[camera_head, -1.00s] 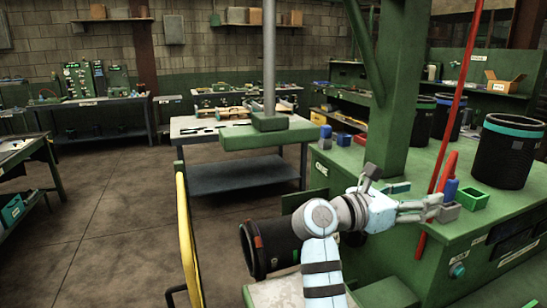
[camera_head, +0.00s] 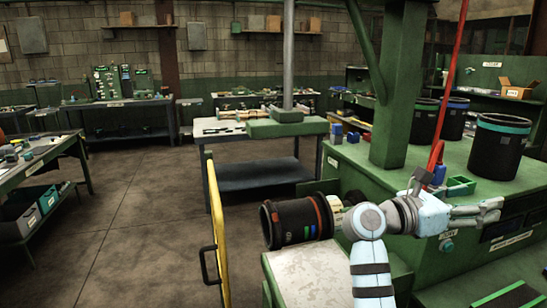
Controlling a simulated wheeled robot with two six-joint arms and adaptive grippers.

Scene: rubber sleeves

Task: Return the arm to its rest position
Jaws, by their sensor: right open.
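My right arm comes in from the bottom, light blue with dark bands. Its gripper (camera_head: 480,208) is open, with nothing seen between its fingers. It is over the front part of the green machine bench (camera_head: 345,170), pointing right. My left gripper is not in view.
A black sleeve with a teal band (camera_head: 500,146) stands on the bench at right, with other dark sleeves (camera_head: 424,122) behind. A black sleeve (camera_head: 285,222) lies sideways left of my arm. A yellow rail (camera_head: 217,225) stands at left. Open floor (camera_head: 130,220) lies beyond it.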

